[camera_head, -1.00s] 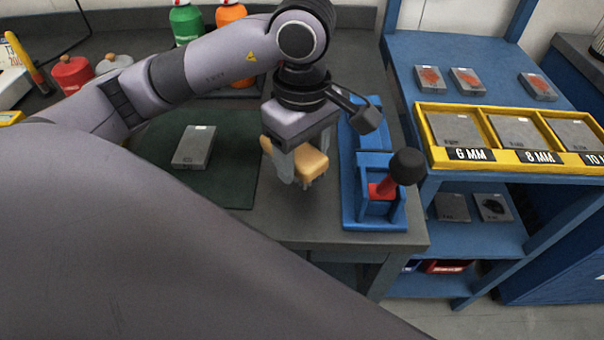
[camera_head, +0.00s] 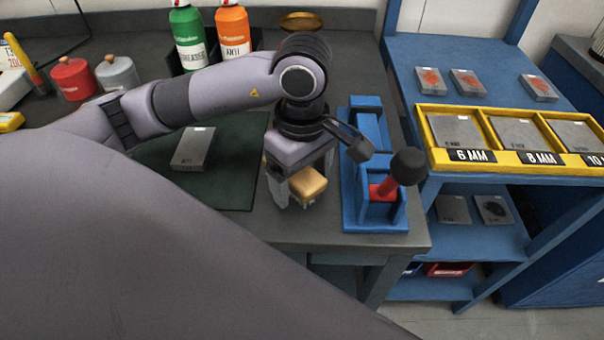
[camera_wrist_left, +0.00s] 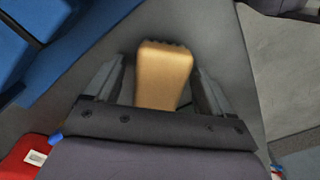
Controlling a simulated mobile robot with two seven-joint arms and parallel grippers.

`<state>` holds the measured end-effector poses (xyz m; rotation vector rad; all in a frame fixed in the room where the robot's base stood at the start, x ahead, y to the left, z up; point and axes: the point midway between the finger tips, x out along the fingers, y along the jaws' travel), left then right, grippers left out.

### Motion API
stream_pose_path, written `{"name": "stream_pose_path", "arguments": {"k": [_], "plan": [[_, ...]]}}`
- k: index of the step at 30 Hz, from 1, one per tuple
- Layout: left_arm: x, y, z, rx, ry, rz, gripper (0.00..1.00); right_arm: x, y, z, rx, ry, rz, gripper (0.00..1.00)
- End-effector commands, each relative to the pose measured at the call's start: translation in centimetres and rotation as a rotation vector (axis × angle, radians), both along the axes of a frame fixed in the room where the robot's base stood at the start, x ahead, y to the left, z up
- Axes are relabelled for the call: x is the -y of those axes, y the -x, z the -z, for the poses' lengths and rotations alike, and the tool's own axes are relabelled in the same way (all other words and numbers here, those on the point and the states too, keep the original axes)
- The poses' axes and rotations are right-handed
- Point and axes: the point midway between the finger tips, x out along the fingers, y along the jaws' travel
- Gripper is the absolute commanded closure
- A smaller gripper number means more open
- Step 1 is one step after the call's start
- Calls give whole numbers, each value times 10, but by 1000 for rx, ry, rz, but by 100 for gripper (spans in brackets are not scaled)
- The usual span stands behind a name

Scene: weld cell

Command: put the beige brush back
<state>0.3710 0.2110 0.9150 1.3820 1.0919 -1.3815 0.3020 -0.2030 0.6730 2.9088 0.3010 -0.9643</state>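The beige brush (camera_head: 309,183) is between the fingers of my left gripper (camera_head: 303,180), over the grey bench just left of the blue fixture. My left gripper is shut on it and points down. In the left wrist view the brush's tan body (camera_wrist_left: 162,76) stands between the two grey fingers (camera_wrist_left: 160,85). A finger and the wrist hide part of the brush in the head view. I cannot tell whether its underside touches the bench. My right gripper is not in view.
The blue fixture (camera_head: 352,205) with a red lever and black knob stands close to the right. A dark green mat (camera_head: 228,180) bears a grey block (camera_head: 194,147). Bottles (camera_head: 188,40) stand behind the arm. The bench's front edge is near; a blue shelf (camera_head: 405,60) stands right.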

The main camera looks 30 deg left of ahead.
Motion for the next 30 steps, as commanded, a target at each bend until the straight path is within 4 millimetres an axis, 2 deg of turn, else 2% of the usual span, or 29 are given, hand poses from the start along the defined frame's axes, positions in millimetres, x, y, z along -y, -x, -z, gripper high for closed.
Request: {"name": "stream_pose_path", "arguments": {"k": [7, 11, 21, 30], "plan": [[0, 0, -1, 0, 0, 0, 17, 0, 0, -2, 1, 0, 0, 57], [0, -1, -9, 3, 1, 0, 17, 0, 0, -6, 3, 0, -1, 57], [0, -1, -70, 6, 0, 0, 17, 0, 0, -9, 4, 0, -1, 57], [0, -1, -109, 3, 0, -1, 17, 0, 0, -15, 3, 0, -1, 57]]}}
